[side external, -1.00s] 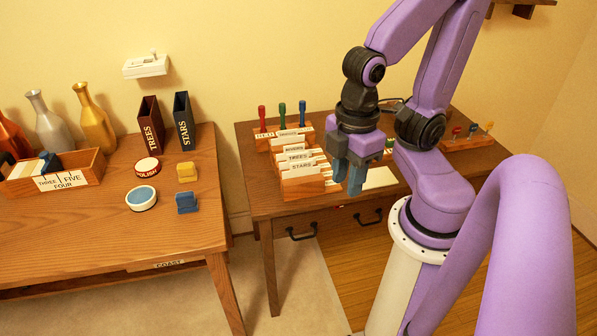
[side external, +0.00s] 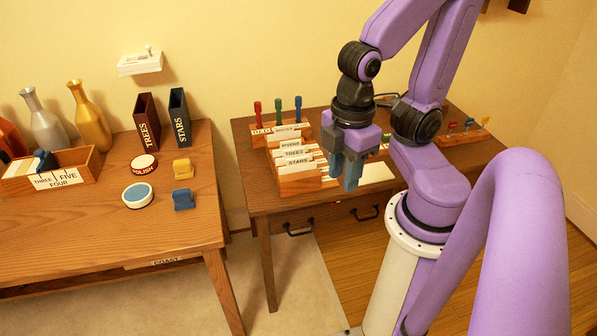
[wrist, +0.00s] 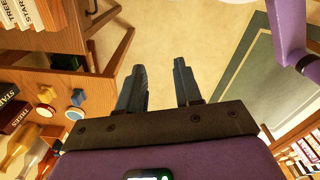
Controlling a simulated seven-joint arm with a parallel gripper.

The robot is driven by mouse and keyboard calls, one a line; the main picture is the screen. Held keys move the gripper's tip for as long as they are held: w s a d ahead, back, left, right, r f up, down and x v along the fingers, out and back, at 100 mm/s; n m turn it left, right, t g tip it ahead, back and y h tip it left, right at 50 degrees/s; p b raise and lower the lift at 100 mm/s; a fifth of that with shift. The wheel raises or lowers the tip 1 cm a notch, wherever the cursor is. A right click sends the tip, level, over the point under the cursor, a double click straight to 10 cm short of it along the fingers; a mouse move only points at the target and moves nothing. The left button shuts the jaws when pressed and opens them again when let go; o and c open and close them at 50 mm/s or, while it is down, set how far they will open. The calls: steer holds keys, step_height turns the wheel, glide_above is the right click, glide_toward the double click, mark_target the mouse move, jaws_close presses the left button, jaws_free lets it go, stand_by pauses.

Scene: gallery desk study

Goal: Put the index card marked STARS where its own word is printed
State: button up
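The white card marked STARS (side external: 299,165) stands upright at the front of a stepped wooden rack on the right desk. Cards marked TREES and RIVERS stand behind it. It also shows at the top left of the wrist view (wrist: 31,13). The word STARS is also printed on a dark upright holder (side external: 180,117) on the left desk, beside a dark red TREES holder (side external: 147,122). My gripper (side external: 345,172) hangs just right of the card rack, fingers down. In the wrist view (wrist: 160,88) its fingers are apart with nothing between them.
The left desk holds vases (side external: 92,122), a wooden box of cards (side external: 88,157), a POLISH tin (side external: 143,164), a round tin (side external: 137,195) and yellow and blue blocks. A gap separates the desks. A pale sheet (side external: 374,176) lies right of my gripper.

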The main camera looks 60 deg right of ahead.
stand_by(0.4)
steer(key=w+d+m, duration=0.2)
steer(key=w+m, duration=0.8)
steer(key=m, duration=3)
glide_above(298, 164)
step_height(298, 164, down, 18)
steer(key=shift+w+d+f, duration=0.1)
steer(key=shift+d+f, duration=0.05)
steer(key=shift+f, duration=2.4)
